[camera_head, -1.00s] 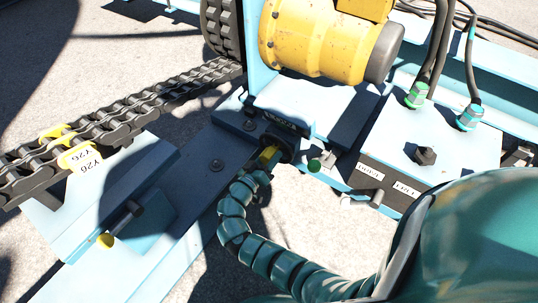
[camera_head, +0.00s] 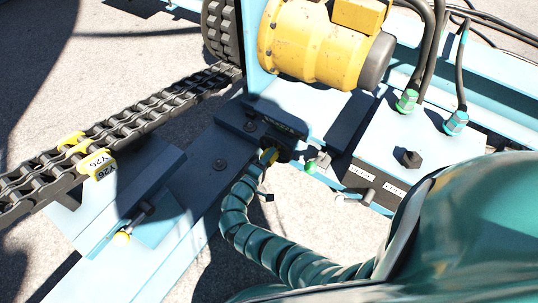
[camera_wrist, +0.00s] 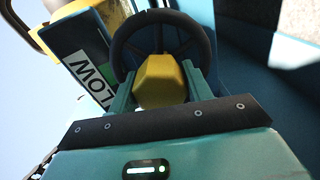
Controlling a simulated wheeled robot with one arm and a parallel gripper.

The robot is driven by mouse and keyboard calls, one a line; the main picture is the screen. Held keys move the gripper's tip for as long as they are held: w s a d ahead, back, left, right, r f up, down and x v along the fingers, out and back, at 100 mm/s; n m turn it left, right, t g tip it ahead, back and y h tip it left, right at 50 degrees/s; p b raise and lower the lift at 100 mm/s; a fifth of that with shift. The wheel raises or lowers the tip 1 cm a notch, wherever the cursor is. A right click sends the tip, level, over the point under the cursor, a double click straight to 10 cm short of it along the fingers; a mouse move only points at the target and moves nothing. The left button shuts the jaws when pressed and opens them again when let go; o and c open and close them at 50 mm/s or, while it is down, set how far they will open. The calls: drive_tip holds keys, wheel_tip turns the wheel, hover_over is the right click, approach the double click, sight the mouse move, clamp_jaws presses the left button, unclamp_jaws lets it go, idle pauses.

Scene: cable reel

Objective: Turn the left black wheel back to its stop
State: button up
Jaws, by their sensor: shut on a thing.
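The black wheel (camera_wrist: 207,40) shows in the wrist view as a spoked ring standing just beyond my gripper (camera_wrist: 158,72). My gripper's two teal fingers are shut on a yellow block at the wheel's middle, one on each side. The fingers and this yellow hub (camera_wrist: 158,88) hide the wheel's lower part. A plate reading LOW (camera_wrist: 91,75) stands left of the wheel. In the head view, my gripper (camera_head: 268,157) is at the end of my segmented teal arm, against a small dark part by the blue frame. The wheel is mostly hidden there, and its turn angle is not readable.
A yellow motor (camera_head: 315,45) stands behind my gripper. A heavy chain (camera_head: 130,115) with a Y26 tag runs along the left. A blue box (camera_head: 405,135) with cables, labels and levers is at right. Open ground (camera_head: 60,105) lies at left.

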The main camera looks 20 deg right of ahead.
drive_tip(key=shift+n+p, duration=0.35)
drive_tip(key=shift+n, duration=0.35)
drive_tip(key=o, duration=1.4)
drive_tip(key=shift+a, duration=0.1)
drive_tip(key=p+v, duration=0.2)
drive_tip(key=v, duration=1.5)
drive_tip(key=shift+s, duration=0.15)
drive_tip(key=shift+s+f, duration=0.1)
